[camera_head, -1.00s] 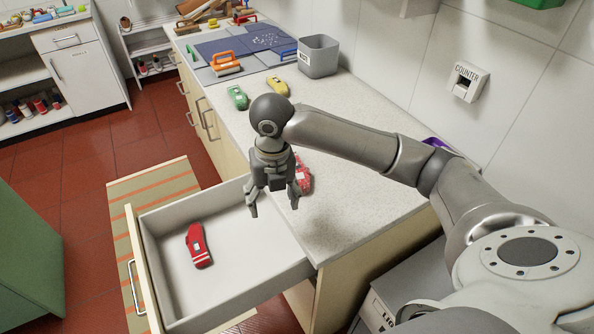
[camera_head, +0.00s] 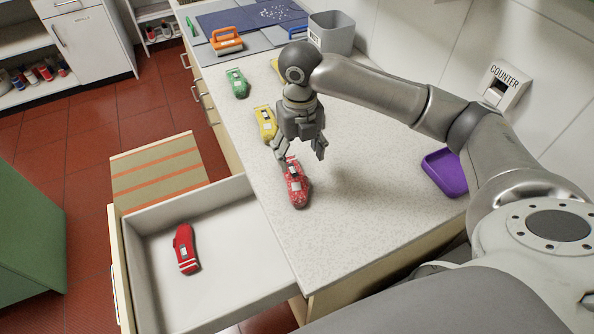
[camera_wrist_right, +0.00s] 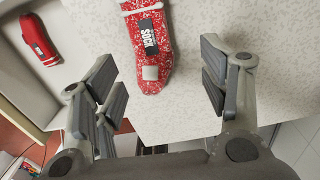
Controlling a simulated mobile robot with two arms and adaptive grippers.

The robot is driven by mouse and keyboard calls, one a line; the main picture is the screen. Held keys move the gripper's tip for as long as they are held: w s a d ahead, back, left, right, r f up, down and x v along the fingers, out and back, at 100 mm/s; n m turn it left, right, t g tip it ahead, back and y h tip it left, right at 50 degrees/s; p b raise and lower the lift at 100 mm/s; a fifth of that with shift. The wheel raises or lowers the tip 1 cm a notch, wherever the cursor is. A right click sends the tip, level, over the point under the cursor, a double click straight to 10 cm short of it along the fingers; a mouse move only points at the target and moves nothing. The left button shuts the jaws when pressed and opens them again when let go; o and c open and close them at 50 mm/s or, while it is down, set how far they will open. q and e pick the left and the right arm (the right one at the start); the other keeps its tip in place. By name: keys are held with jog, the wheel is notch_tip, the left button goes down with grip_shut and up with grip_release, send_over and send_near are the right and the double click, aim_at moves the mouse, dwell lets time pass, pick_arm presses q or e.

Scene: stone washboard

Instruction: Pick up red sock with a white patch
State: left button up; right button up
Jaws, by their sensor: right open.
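A red sock with white speckles (camera_head: 297,184) lies on the counter. In the wrist view this sock (camera_wrist_right: 150,50) shows a dark label reading SOCK and a square white patch near its lower end. A plain red sock with white stripes (camera_head: 186,250) lies in the open drawer; it also shows at the left of the wrist view (camera_wrist_right: 40,38). My right gripper (camera_head: 300,158) is open and empty just above the speckled sock's upper end, pointing down. In the wrist view the speckled sock lies between the spread fingers (camera_wrist_right: 163,82), not gripped. My left gripper is not in view.
The drawer (camera_head: 238,297) stands pulled out left of the counter. A yellow sock (camera_head: 266,122) and a green sock (camera_head: 237,82) lie farther back. A purple tray (camera_head: 446,172) is at right, a grey bin (camera_head: 331,32) at the back. The counter's front part is clear.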

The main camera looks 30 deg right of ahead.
aim_at(295, 175)
jog(key=shift+s+a+f, duration=0.1)
jog(key=shift+a+f, duration=0.05)
jog(key=shift+f, duration=0.45)
jog(key=shift+s+a+f, duration=0.1)
jog(key=shift+a+f, duration=0.05)
jog(key=shift+f, duration=0.45)
jog(key=shift+f+p, duration=0.35)
jog(key=f, duration=0.2)
jog(key=f+p, duration=0.1)
jog(key=shift+w+a+f, duration=0.2)
jog(key=shift+w+f, duration=0.05)
jog(key=shift+f, duration=0.55)
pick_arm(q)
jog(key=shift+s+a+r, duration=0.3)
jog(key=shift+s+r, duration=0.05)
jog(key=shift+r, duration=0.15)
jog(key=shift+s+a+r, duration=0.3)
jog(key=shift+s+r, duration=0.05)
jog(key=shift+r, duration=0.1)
pick_arm(e)
jog(key=c, duration=0.8)
